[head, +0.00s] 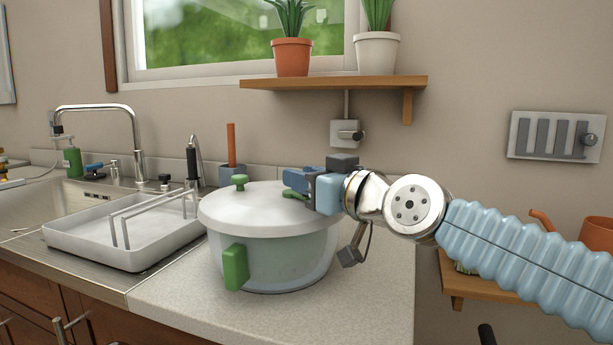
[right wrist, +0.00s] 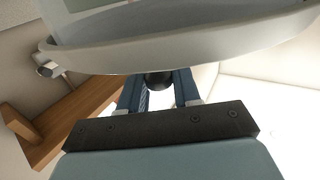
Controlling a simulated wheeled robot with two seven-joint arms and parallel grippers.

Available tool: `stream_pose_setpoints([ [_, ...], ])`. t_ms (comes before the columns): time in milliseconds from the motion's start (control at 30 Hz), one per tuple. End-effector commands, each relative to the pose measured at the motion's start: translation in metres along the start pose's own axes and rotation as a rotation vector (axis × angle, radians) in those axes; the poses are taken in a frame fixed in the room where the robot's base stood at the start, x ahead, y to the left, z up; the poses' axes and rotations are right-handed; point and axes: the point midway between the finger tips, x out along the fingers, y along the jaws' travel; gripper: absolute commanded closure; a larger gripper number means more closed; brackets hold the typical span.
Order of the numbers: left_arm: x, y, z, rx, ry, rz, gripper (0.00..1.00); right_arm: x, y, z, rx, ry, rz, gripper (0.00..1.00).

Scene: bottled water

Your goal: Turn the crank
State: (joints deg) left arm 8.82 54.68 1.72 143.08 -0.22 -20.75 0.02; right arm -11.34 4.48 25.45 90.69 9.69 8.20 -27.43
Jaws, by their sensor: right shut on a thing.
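A pale pot-like vessel (head: 275,250) with a white lid (head: 225,210) and a green side handle (head: 235,266) stands on the counter in the head view. A green piece that looks like part of the crank (head: 292,195) shows under my right gripper (head: 292,181), at the lid's right part. In the right wrist view, a dark round knob (right wrist: 158,81) sits between the fingers of this gripper, which is shut on it beside the white lid rim (right wrist: 190,58). The fingers hide the rest of the crank. My left gripper is not in view.
A white drying tray (head: 95,245) with rails sits by the sink at the left. A wooden shelf (head: 340,84) with two potted plants hangs above the vessel. A small wall fixture (head: 345,134) is behind. The counter (head: 370,290) is clear in front at right.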

Motion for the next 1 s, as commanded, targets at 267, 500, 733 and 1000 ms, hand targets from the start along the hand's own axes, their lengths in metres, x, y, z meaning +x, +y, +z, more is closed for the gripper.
stream_pose_setpoints([
  [267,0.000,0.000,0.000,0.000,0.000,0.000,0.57,0.000,0.000,0.000,0.000,-0.001,0.000,0.47],
  [500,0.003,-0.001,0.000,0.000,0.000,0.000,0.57,-0.002,0.001,0.001,0.000,0.000,0.001,0.47],
  [733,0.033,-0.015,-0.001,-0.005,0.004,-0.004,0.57,-0.040,0.001,0.007,-0.002,0.003,0.004,0.47],
  [1000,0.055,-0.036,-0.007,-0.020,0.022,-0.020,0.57,-0.105,0.000,0.004,-0.002,0.002,0.001,0.47],
])
